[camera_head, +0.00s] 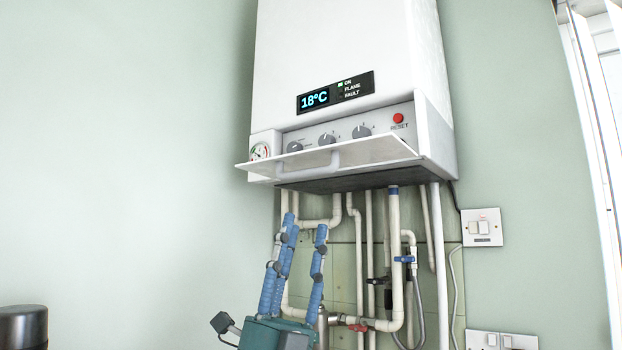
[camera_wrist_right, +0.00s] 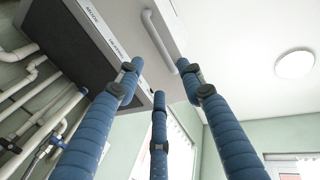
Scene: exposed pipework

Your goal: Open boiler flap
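The white boiler (camera_head: 345,55) hangs on the wall. Its flap (camera_head: 375,152) is hinged down and sticks out from the front, with the control panel showing behind it. The flap's pale curved handle (camera_head: 308,166) is on the flap's left part; the handle (camera_wrist_right: 158,42) also shows in the right wrist view, ahead of the fingertips. My right gripper (camera_head: 305,228) has blue ribbed fingers, spread apart and empty, pointing up below the flap. In the right wrist view the gripper (camera_wrist_right: 158,76) appears clear of the handle. My left gripper is not in view.
White pipes (camera_head: 394,255) with blue and red valves run below the boiler, behind and right of my right gripper. A switch plate (camera_head: 482,228) is on the wall at right. The wall left of the boiler is clear.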

